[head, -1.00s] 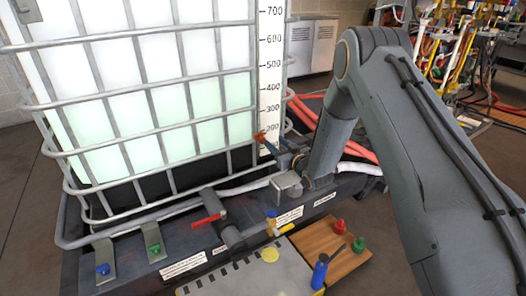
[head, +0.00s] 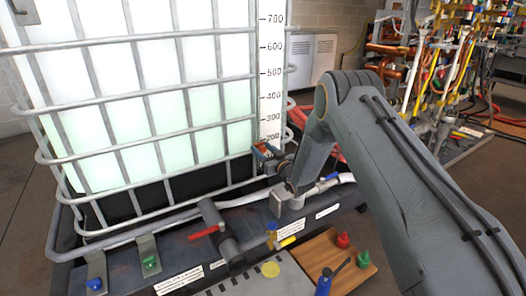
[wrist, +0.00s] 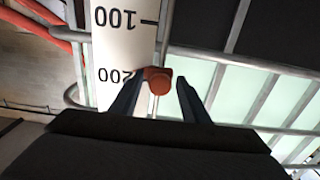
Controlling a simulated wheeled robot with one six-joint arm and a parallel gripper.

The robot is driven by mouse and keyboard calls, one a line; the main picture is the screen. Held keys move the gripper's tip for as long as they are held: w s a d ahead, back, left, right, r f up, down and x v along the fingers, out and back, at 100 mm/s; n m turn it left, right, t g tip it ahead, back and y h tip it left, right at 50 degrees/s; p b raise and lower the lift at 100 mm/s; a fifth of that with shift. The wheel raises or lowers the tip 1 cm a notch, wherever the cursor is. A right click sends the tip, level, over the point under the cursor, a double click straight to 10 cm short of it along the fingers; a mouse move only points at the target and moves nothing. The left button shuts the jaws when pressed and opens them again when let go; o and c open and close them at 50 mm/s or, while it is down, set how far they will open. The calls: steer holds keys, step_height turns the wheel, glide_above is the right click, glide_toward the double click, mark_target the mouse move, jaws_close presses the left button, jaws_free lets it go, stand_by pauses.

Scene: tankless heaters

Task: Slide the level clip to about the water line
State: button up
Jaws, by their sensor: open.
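The level clip (wrist: 158,80), a small orange-red knob, sits at the 200 mark by the edge of the white scale strip (wrist: 120,45) in the wrist view. In the head view the clip is mostly hidden by my gripper (head: 266,153), low on the strip (head: 271,70). My gripper (wrist: 160,84) is open, with one dark finger on each side of the clip. I cannot tell whether either finger touches it. The caged white tank (head: 150,85) holds pale green liquid. Its faint top edge, near the strip, looks to be between 400 and 500.
Metal cage bars (head: 190,125) run close beside the strip. A pipe rack (head: 450,60) stands at the right.

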mark_target(263, 147)
jaws_close()
step_height(263, 147, up, 24)
steer(key=p, duration=1)
jaws_free()
steer(key=v, duration=0.7)
steer(key=shift+s+d, duration=0.25)
steer(key=shift+s, duration=0.05)
